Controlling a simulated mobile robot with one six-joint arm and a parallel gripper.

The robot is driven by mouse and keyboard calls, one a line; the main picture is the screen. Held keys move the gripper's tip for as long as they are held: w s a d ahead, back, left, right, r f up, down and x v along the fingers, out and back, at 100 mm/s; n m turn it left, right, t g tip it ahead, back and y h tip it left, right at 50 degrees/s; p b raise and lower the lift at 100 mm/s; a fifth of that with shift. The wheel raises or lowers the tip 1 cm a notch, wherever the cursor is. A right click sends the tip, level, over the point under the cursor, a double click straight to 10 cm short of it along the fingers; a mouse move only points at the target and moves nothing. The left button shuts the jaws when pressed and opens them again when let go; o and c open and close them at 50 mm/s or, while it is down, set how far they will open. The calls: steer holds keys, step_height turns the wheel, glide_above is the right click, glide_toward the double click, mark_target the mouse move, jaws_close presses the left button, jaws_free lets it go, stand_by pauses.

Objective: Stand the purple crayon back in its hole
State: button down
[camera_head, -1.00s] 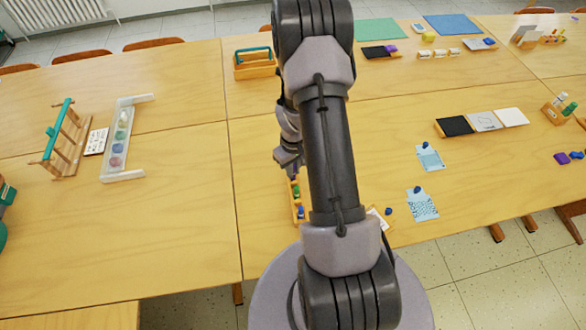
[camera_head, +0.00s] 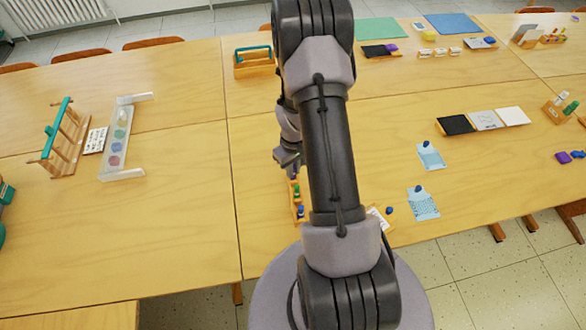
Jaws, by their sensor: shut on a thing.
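A wooden crayon holder (camera_head: 302,214) stands upright-edged on the table just left of my arm. Green and blue pieces show in it, and my arm hides its right side. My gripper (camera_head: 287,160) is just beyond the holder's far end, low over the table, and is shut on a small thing. The held thing is mostly hidden and too small to make out; a purple crayon cannot be clearly seen. Which hole of the holder is empty cannot be told from here.
A printed card (camera_head: 379,218) lies right of my arm, with a small blue piece (camera_head: 389,210) beside it. Patterned blue cards (camera_head: 422,204) lie farther right. A wooden caddy (camera_head: 255,68) stands at the back. The table left of the holder is clear.

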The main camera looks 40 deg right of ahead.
steer(key=shift+f+b, duration=0.3)
steer(key=shift+f, duration=0.15)
steer(key=c, duration=1.3)
jaws_free()
steer(key=shift+f, duration=0.1)
steer(key=shift+o, duration=1.1)
step_height(320, 180, up, 3)
steer(key=shift+s+r+p, duration=0.1)
steer(key=shift+p, duration=1.05)
steer(key=shift+r+p, duration=1.2)
steer(key=shift+r, duration=0.55)
